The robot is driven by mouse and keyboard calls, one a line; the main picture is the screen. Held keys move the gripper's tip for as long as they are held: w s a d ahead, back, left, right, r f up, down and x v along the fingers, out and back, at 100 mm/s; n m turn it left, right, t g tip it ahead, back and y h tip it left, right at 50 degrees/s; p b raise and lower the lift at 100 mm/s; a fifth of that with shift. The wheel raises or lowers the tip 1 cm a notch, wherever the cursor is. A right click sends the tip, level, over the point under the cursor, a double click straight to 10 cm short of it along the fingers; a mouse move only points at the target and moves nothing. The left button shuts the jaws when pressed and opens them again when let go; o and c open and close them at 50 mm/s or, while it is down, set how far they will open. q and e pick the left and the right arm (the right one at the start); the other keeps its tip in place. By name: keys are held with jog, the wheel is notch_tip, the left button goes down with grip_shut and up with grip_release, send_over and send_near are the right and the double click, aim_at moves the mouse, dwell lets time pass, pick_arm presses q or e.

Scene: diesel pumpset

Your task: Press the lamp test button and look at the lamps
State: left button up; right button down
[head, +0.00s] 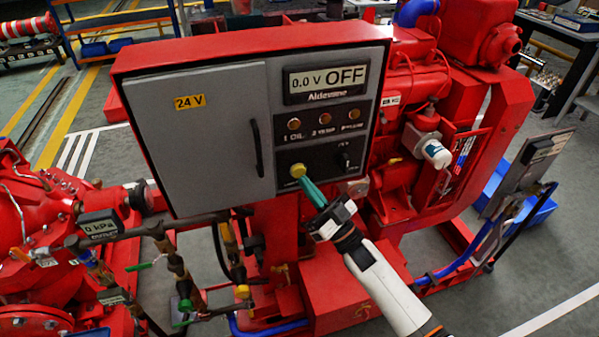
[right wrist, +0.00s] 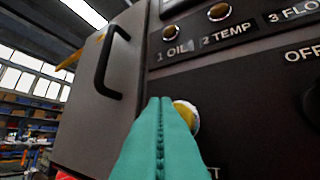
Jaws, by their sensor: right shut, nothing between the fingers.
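The control box (head: 196,135) is red with a grey front. The yellow lamp test button (head: 298,170) is low on its black panel, and it also shows in the right wrist view (right wrist: 188,114). My right gripper (head: 304,182) has green fingers, shut and empty, with tips at the button; they partly cover it in the right wrist view, and I cannot tell whether they touch. The oil lamp (head: 293,124), temp lamp (head: 325,118) and third lamp (head: 354,114) sit above, dull amber; I cannot tell whether any is lit. My left gripper is not in view.
The display (head: 326,80) reads 0.0 V OFF. A dark rotary knob (head: 345,160) is right of the button. A black door handle (head: 257,148) stands out to the left. Red engine parts (head: 400,90) and pipes (head: 175,265) surround the box.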

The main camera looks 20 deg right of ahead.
jog(key=shift+w, duration=0.15)
dwell(0.7)
jog(key=shift+w, duration=0.3)
jog(key=shift+w+b, duration=0.4)
jog(key=shift+b, duration=0.15)
dwell(0.5)
jog(key=shift+s+r, duration=0.1)
jog(key=shift+s, duration=0.05)
jog(key=shift+s+p, duration=0.4)
jog(key=shift+s, duration=0.3)
jog(key=shift+s, duration=0.1)
jog(key=s+p, duration=0.2)
jog(key=s, duration=0.2)
jog(key=shift+s+d, duration=0.1)
jog(key=shift+s, duration=0.3)
